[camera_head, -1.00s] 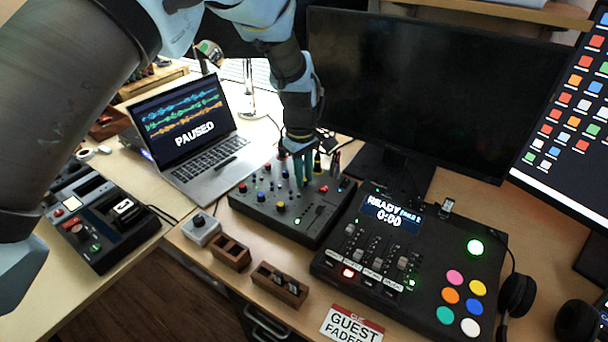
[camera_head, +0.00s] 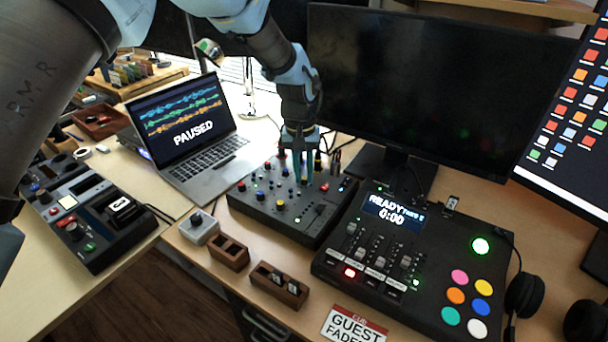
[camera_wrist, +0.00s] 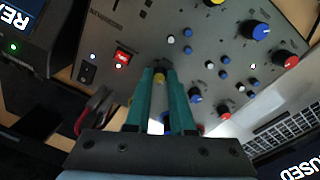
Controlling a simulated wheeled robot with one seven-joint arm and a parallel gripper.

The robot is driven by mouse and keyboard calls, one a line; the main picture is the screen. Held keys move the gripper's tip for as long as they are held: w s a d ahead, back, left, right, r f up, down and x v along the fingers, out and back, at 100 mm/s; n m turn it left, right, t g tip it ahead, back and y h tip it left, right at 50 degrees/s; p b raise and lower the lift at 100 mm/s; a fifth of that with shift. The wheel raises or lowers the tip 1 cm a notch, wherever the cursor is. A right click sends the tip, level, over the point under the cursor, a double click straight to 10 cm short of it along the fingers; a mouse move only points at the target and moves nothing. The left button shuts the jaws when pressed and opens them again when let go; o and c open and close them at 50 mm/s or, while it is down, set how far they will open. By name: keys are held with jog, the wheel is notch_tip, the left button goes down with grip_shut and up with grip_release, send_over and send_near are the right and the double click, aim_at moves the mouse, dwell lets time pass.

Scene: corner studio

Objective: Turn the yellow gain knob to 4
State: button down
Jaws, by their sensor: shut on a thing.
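The black mixer (camera_head: 255,208) with several coloured knobs lies on the desk in front of the dark monitor. My gripper (camera_head: 301,180) reaches down from above onto its far part. Another yellow knob (camera_wrist: 213,2) shows at the top edge of the wrist view.
Red, blue and white knobs stand close around my fingers. The laptop (camera_head: 205,160) reading PAUSED is to the left. A black console (camera_head: 400,255) with faders and coloured buttons is to the right. The monitor (camera_head: 430,85) stands close behind. Small wooden holders (camera_head: 229,252) lie in front.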

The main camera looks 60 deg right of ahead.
jog(key=m, duration=0.6)
jog(key=shift+m, duration=0.4)
dwell(0.3)
jog(key=c, duration=0.8)
grip_release()
jog(key=shift+o, duration=0.2)
jog(key=shift+b, duration=0.3)
notch_tip(320, 180, up, 11)
jog(key=b, duration=0.2)
jog(key=shift+w, duration=0.3)
jog(key=shift+f, duration=0.1)
